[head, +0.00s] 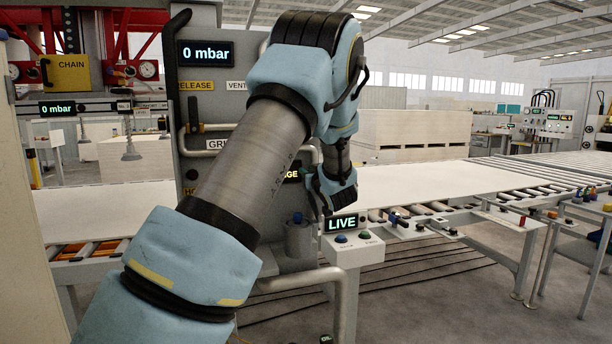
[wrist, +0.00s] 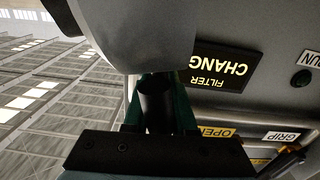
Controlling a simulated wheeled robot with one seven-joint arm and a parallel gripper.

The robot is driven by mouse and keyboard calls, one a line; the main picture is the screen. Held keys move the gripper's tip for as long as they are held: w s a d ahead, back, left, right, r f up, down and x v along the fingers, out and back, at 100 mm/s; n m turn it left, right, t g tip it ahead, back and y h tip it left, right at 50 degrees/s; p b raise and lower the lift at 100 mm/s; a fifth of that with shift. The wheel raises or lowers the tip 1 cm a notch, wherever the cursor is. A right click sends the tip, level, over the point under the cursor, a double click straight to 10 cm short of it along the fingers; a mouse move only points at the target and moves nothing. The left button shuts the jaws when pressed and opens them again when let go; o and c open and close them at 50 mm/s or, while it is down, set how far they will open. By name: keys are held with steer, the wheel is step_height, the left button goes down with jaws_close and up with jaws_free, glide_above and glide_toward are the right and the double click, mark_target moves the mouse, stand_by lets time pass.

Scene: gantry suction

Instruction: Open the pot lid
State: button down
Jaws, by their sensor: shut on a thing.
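My gripper (wrist: 158,90) is shut on a dark round grip (wrist: 156,108), which stands between its two greenish fingers in the wrist view. A large grey rounded body (wrist: 135,30) fills the top of that view, just beyond the fingertips. It looks like the pot or its lid, but I cannot tell where lid and pot meet or whether the lid is open. In the head view, my gripper (head: 325,200) is at the machine's right side, partly hidden by my arm. A grey cylinder (head: 300,238) shows just below and left of it.
A FILTER CHANGE sign (wrist: 225,68) is upside down on the grey panel in the wrist view. A yellow OPEN label (wrist: 215,132) and a GRIP label (wrist: 283,136) are near. In the head view, a LIVE control box (head: 352,250) stands close below my gripper, beside a roller conveyor (head: 470,205).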

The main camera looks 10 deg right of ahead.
steer(key=shift+w+d+f, duration=0.1)
steer(key=shift+d, duration=0.75)
steer(key=shift+w+d+f, duration=0.1)
steer(key=shift+d, duration=0.7)
steer(key=shift+r, duration=0.1)
steer(key=c, duration=0.8)
jaws_free()
steer(key=shift+o, duration=0.2)
steer(key=s+d+b, duration=0.1)
steer(key=s+b, duration=0.3)
steer(key=s, duration=0.6)
steer(key=shift+s, duration=0.4)
steer(key=shift+d, duration=0.1)
steer(key=shift+c, duration=0.2)
